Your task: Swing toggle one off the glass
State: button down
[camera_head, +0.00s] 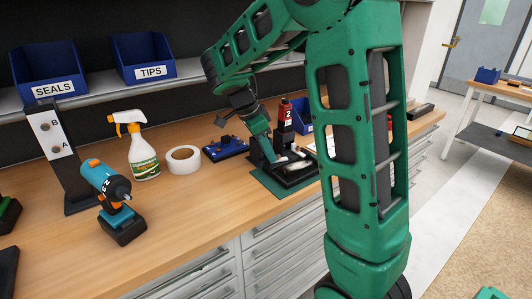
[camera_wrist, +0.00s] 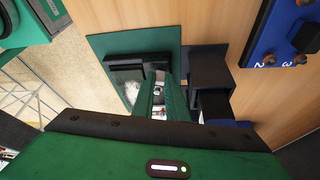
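A dark frame (camera_head: 297,176) with a pale pane lies on a green mat (camera_head: 266,187) at the right of the bench. In the wrist view the frame (camera_wrist: 136,64), its glass (camera_wrist: 128,84) and the mat (camera_wrist: 96,50) show at upper left. My gripper (camera_head: 269,157) points down at the frame's left side. Its green fingers (camera_wrist: 164,80) are close together beside the glass, with a pale strip between them; I cannot tell if they hold anything. A dark post with a red top marked 2 (camera_head: 286,113) stands behind the frame. No toggle marked one is readable; my fingers hide part of the frame.
A black block (camera_wrist: 211,72) stands right of my fingers in the wrist view. A blue board (camera_head: 225,148), tape roll (camera_head: 184,159), spray bottle (camera_head: 143,160) and drill (camera_head: 108,186) stand left of the mat. A blue bin (camera_head: 303,114) is behind. Bare wood lies in front.

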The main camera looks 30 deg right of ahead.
jog(key=shift+s+n+t, duration=0.2)
jog(key=shift+n+t, duration=0.1)
jog(key=shift+n, duration=0.5)
jog(key=shift+s+n+t, duration=0.2)
jog(key=shift+n+t, duration=0.1)
jog(key=shift+n, duration=0.5)
jog(key=c, duration=1.8)
grip_release()
jog(key=shift+o, duration=0.2)
jog(key=shift+r, duration=0.1)
jog(key=v, duration=1)
jog(key=shift+a+r, duration=0.25)
